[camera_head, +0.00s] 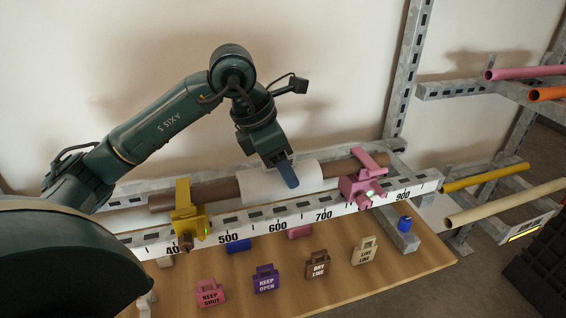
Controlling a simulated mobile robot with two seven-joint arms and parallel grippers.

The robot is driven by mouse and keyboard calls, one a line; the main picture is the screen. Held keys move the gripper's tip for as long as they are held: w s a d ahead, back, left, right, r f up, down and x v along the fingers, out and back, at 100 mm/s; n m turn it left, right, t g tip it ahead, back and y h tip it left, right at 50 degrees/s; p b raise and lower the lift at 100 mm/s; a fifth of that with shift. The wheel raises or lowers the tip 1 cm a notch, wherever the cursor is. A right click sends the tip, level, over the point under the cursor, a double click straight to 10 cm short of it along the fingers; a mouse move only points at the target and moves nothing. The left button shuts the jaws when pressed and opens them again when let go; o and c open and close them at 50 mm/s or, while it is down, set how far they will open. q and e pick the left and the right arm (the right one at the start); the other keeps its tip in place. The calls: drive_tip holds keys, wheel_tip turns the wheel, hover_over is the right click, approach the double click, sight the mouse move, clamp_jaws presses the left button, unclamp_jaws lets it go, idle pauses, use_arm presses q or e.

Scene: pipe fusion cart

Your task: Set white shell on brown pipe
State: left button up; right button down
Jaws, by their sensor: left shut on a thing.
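The brown pipe (222,189) lies along the rail of the cart, showing on both sides of the white shell. The white shell (312,174) is over the middle part of the pipe and hides it there; I cannot tell whether it is fully seated. My left gripper (289,177) comes down from above, with its blue fingertip on the front of the shell, and is shut on it. The far finger is hidden. My right gripper is not in view.
A yellow clamp (185,212) and a pink clamp (362,184) stand on the numbered rail (290,219), either side of the shell. Several labelled tags, such as a purple one (266,280), lie on the wooden table (345,288). A rack with coloured pipes (487,178) stands at right.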

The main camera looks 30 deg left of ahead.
use_arm(q)
drive_tip(key=o, duration=1)
drive_tip(key=shift+o, duration=0.2)
drive_tip(key=v, duration=1.3)
drive_tip(key=shift+p, duration=0.3)
